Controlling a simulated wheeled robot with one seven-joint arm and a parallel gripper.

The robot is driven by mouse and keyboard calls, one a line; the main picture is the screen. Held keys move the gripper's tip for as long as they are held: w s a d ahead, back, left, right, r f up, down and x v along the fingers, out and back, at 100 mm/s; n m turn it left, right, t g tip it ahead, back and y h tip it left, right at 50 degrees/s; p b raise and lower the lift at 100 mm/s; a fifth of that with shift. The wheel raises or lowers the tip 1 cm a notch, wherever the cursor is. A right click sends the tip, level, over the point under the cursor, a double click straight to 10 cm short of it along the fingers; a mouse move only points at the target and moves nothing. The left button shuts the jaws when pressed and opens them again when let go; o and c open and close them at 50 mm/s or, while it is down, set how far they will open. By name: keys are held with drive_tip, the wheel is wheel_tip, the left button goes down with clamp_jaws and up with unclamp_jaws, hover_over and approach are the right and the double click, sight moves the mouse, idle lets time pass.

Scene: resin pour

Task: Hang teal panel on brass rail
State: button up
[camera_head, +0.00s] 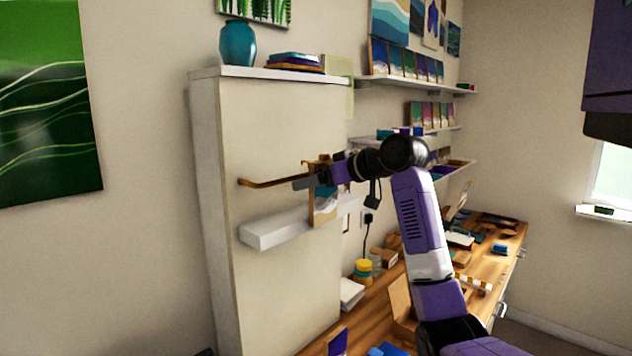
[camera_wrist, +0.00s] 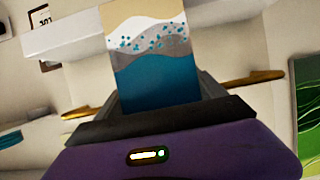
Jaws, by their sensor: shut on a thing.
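The teal panel (camera_wrist: 155,82) stands between my fingers in the wrist view, with bands of sand, grey and white, blue dots and a teal part nearest the gripper. In the head view, part of the panel (camera_head: 325,203) shows below my gripper (camera_head: 312,181), which is shut on it. The brass rail (camera_head: 262,184) sticks out to the left of my gripper. In the wrist view the rail (camera_wrist: 240,83) shows on both sides of the panel, its middle hidden by the panel and gripper. I cannot tell whether panel and rail touch.
A white ledge (camera_head: 275,230) juts out below the rail on the tall white cabinet (camera_head: 275,120). A teal vase (camera_head: 237,44) stands on the cabinet. Wall shelves (camera_head: 412,86) hold several small panels. A cluttered wooden workbench (camera_head: 480,262) lies at the right.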

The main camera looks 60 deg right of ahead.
drive_tip(key=shift+f, duration=0.35)
drive_tip(key=shift+f+b, duration=0.35)
drive_tip(key=shift+f, duration=0.25)
drive_tip(key=shift+f, duration=0.3)
idle(1.5)
drive_tip(key=o, duration=1.3)
drive_tip(key=shift+o, duration=0.2)
drive_tip(key=b+v, duration=0.2)
drive_tip(key=v, duration=0.5)
drive_tip(key=shift+s+r, duration=0.15)
drive_tip(key=shift+s, duration=0.2)
drive_tip(key=shift+a, duration=0.1)
